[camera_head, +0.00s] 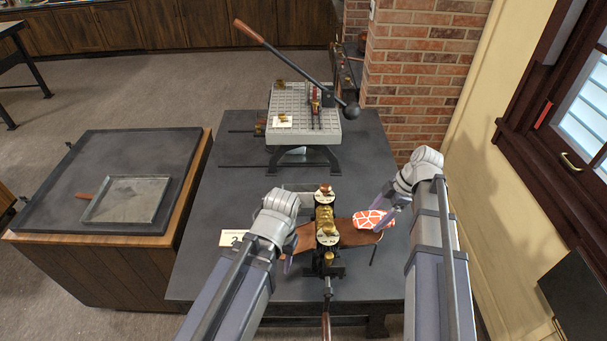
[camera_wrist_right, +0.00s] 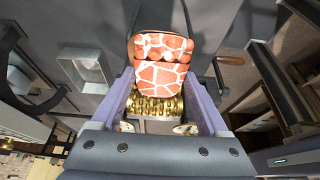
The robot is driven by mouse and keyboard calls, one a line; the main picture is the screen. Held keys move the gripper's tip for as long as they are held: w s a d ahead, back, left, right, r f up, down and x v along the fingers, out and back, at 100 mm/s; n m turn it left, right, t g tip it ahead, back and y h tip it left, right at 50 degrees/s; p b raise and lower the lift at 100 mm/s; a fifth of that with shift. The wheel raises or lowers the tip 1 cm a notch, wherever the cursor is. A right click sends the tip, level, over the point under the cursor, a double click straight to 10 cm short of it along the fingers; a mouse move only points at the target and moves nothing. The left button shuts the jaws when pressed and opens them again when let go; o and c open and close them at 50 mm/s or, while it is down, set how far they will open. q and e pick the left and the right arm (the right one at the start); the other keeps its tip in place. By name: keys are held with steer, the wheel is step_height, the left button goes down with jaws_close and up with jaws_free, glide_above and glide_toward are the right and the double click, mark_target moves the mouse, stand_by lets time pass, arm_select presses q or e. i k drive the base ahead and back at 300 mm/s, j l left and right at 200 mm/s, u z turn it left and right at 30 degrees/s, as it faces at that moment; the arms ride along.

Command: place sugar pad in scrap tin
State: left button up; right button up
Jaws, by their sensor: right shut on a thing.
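The sugar pad (camera_head: 370,219), orange-red with white crackle lines, is above the brown right-hand apron of the brass roller press (camera_head: 326,222). My right gripper (camera_head: 385,216) is shut on the pad's right side. In the right wrist view the pad (camera_wrist_right: 162,62) lies between the fingers. An open, pale metal tin (camera_wrist_right: 83,68) shows at the left of that view. A shallow grey metal tray (camera_head: 128,200) lies on the left table; I cannot tell which is the scrap tin. My left gripper (camera_head: 287,262) is by the left apron, its jaws mostly hidden by its wrist.
A grey slab stand (camera_head: 302,130) with a long lever (camera_head: 290,58) stands behind the press. A small label card (camera_head: 233,238) is left of the press. The dark worktable (camera_head: 215,215) has free room on its left side. A brick pillar and wall bound the right.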

mark_target(305, 204)
steer(key=k, duration=1)
steer(key=k+u, duration=0.35)
steer(key=i+u, duration=0.1)
steer(key=u, duration=1.2)
steer(key=i+l, duration=0.1)
steer(key=l, duration=0.4)
steer(key=i+l, duration=0.1)
steer(key=l, duration=0.45)
steer(key=i+l, duration=0.1)
steer(key=l, duration=0.4)
steer(key=i+l, duration=0.1)
steer(key=l, duration=0.45)
steer(key=i+l, duration=0.1)
steer(key=l, duration=0.4)
